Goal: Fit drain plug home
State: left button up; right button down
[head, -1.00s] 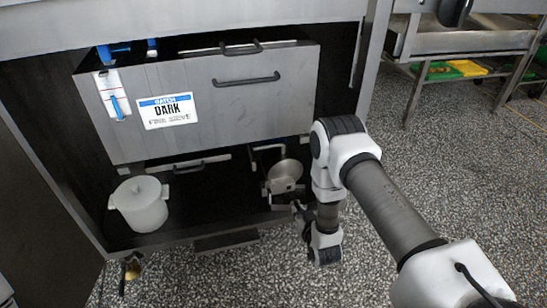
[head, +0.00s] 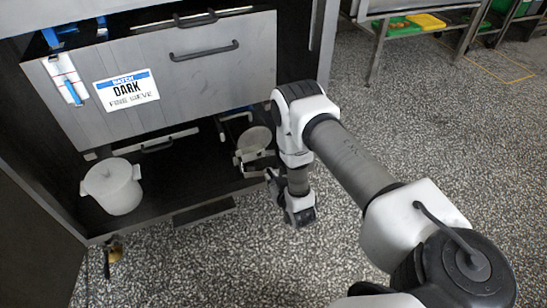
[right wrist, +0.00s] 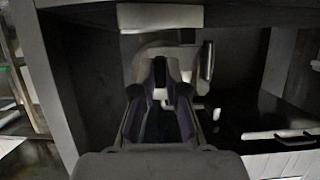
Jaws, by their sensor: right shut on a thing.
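My right gripper (head: 268,176) is at the front right of the open cabinet's lower space, beside a pale metal fitting (head: 254,156) with a round disc (head: 255,139). In the right wrist view, its dark fingers (right wrist: 171,75) point into the cabinet at a pale arched bracket (right wrist: 165,50). The gripper is shut on a part of the metal fitting, as far as I can see; the fingers hide what lies between them. I cannot pick out a drain plug for certain. My left gripper is not in view.
A white lidded pot (head: 113,187) stands on the cabinet's dark floor. A steel drawer front (head: 190,85) labelled DARK hangs above. A brass valve (head: 114,254) sits below the cabinet's front edge. The speckled floor (head: 250,265) is clear in front.

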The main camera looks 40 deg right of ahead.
aim_at(264, 163)
jog(key=shift+w+d+b, duration=0.25)
jog(key=shift+w+b, duration=0.05)
jog(key=shift+w, duration=0.8)
jog(key=shift+w+d+b, duration=0.25)
jog(key=shift+w+d, duration=0.05)
jog(key=shift+w, duration=0.8)
jog(key=shift+w+d+b, duration=0.25)
jog(key=shift+w+b, duration=0.05)
jog(key=shift+w, duration=0.8)
jog(key=shift+w+d, duration=0.1)
jog(key=shift+w, duration=0.25)
jog(key=c, duration=1.1)
grip_release()
jog(key=shift+c, duration=0.2)
jog(key=shift+s, duration=0.1)
jog(key=shift+s+a+r+p, duration=0.1)
jog(key=shift+s+a+p, duration=0.2)
jog(key=shift+s, duration=0.35)
jog(key=shift+s+a+p, duration=0.1)
jog(key=shift+s+p, duration=0.3)
jog(key=shift+s, duration=0.2)
jog(key=shift+s+a+p, duration=0.15)
jog(key=shift+s+p, duration=0.15)
jog(key=shift+s, duration=0.4)
jog(key=shift+s+a+p, duration=0.1)
jog(key=shift+s+p, duration=0.2)
jog(key=shift+s, duration=0.35)
grip_shut()
